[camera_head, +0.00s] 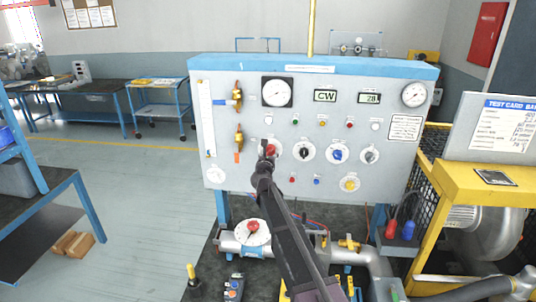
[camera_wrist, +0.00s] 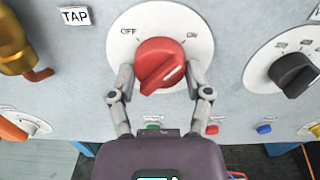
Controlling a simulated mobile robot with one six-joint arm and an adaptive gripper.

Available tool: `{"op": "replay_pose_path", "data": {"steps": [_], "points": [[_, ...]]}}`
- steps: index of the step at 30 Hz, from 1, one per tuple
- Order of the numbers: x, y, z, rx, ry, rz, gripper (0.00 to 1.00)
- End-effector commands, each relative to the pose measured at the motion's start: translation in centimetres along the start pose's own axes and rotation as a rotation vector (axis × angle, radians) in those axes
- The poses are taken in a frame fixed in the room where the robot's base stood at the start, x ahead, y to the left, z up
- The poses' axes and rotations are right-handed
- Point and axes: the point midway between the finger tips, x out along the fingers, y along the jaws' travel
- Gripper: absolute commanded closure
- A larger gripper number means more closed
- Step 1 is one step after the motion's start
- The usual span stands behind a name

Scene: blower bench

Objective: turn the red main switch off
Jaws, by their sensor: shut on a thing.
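The red main switch (camera_head: 271,149) is a round knob on the grey control panel, partly hidden by my gripper in the head view. In the wrist view the red switch (camera_wrist: 160,62) sits on a white dial (camera_wrist: 190,22) marked OFF at upper left and ON at upper right. Its raised handle slants, and the white line on it is on the right, ON side. My gripper (camera_wrist: 158,82) is shut on the switch, one finger at each side of the handle. In the head view my gripper (camera_head: 266,157) reaches the panel from below.
A black selector knob (camera_wrist: 292,73) is close to the right of my gripper. A brass valve (camera_wrist: 14,45) stands out at the left. A blue knob (camera_head: 338,152) and a yellow knob (camera_head: 349,184) are further right on the panel. Pipework (camera_head: 345,258) lies on the bench below.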

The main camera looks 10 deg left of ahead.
Motion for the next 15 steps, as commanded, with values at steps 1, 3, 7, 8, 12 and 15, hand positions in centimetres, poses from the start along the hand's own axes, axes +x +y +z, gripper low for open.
{"op": "replay_pose_path", "data": {"steps": [1, 3, 7, 8, 12, 15], "points": [[0.1, 0.05, 0.04, -0.026, -0.001, 0.001, 0.84], [0.11, 0.04, 0.04, -0.071, -0.001, 0.001, 0.84], [0.12, 0.01, 0.05, -0.171, -0.001, 0.001, 0.84], [0.12, 0.01, 0.05, -0.196, -0.001, 0.001, 0.84], [0.13, -0.02, 0.06, -0.324, -0.001, 0.001, 0.84], [0.13, -0.05, 0.07, -0.419, -0.001, 0.001, 0.84]]}}
